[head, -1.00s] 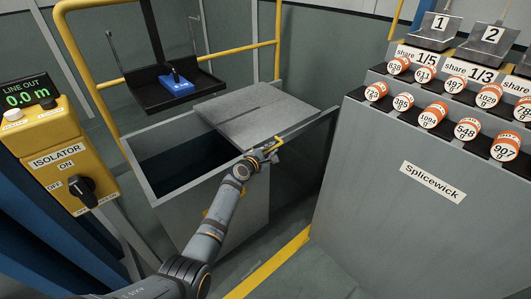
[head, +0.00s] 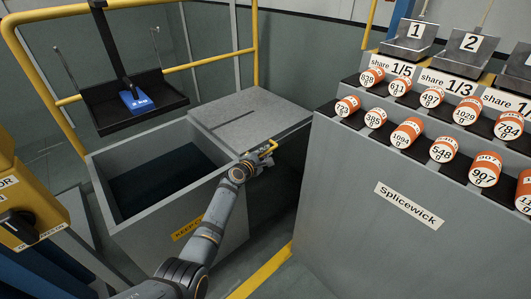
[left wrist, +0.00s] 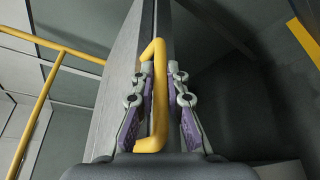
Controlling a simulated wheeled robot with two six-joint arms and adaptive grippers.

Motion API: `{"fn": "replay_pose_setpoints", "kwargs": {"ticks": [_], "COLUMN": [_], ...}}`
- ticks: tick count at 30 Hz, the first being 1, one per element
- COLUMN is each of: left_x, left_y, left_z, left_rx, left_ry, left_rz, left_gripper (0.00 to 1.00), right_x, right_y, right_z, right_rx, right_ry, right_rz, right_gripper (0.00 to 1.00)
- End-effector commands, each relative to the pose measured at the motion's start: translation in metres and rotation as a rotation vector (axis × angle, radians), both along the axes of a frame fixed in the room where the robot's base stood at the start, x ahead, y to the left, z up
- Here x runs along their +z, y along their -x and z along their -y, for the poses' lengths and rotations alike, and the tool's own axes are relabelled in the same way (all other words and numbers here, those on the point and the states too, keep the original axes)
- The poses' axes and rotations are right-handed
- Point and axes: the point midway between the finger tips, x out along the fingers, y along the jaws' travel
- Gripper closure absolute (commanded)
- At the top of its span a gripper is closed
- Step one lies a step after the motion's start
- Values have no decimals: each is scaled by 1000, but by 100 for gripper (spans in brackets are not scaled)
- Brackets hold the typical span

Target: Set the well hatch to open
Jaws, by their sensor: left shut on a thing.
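The well hatch (head: 250,116) is a flat grey lid on top of the grey well box (head: 190,217). It lies toward the right end and overhangs the box there. The dark opening (head: 160,180) at the left of the box is uncovered. The hatch has a yellow handle (head: 268,148) on its right edge. My left gripper (head: 262,157) is at this handle. In the left wrist view the fingers (left wrist: 160,100) stand on both sides of the yellow handle (left wrist: 154,85), shut on it. My right gripper is not in view.
A black tray (head: 135,108) with a blue block (head: 137,101) hangs behind the well. A yellow rail (head: 256,50) and the isolator box (head: 30,205) are also near.

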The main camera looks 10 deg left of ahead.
Motion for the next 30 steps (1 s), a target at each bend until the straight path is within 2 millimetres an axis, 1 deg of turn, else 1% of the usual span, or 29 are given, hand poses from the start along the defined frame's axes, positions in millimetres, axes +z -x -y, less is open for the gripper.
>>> {"fn": "replay_pose_setpoints", "kwargs": {"ticks": [1,2,6,7,16,20,23,30], "left_x": [4,4,3,3,2,4,7,18], "left_y": [-1,-1,-1,-1,0,9,24,72], "left_z": [2,2,2,1,1,-3,-8,-24], "left_rx": [-1,-2,-1,-1,-1,0,0,-1], "left_ry": [4,4,4,3,2,2,0,-1], "left_rz": [5,5,5,5,4,5,5,3], "left_gripper": [100,86,67,64,64,64,64,64], "right_x": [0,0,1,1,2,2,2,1], "right_y": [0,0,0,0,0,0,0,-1], "right_z": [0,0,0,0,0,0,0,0], "right_rx": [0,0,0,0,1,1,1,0], "right_ry": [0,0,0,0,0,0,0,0], "right_rz": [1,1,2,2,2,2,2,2], "right_gripper": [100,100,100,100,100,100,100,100]}}
